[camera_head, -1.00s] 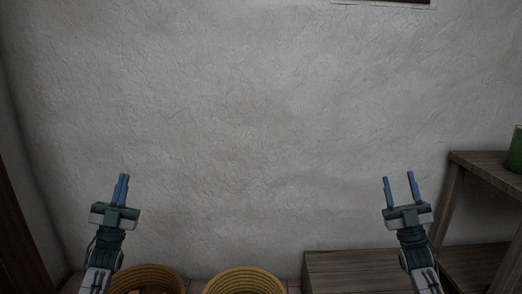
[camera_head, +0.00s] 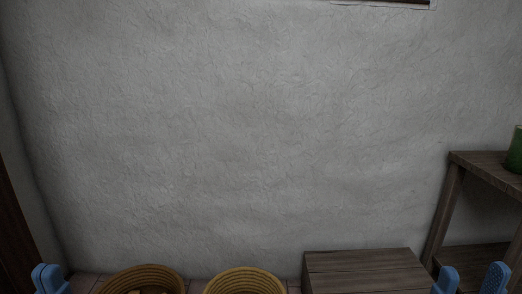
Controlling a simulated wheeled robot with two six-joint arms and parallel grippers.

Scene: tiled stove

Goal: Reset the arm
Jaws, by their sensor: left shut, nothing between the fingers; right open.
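My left gripper (camera_head: 49,279) shows only its blue fingertips at the bottom left corner; they are together with nothing between them. My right gripper (camera_head: 471,281) shows two blue fingertips at the bottom right, set well apart with an empty gap. The rest of both arms is below the picture edge and hidden.
Two yellow woven baskets stand at the bottom, one left (camera_head: 143,272) and one near the middle (camera_head: 244,279). A wooden box (camera_head: 362,270) is right of them. A wooden shelf (camera_head: 488,171) with a green object (camera_head: 515,150) stands at the right. A bare plaster wall (camera_head: 240,130) fills the back.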

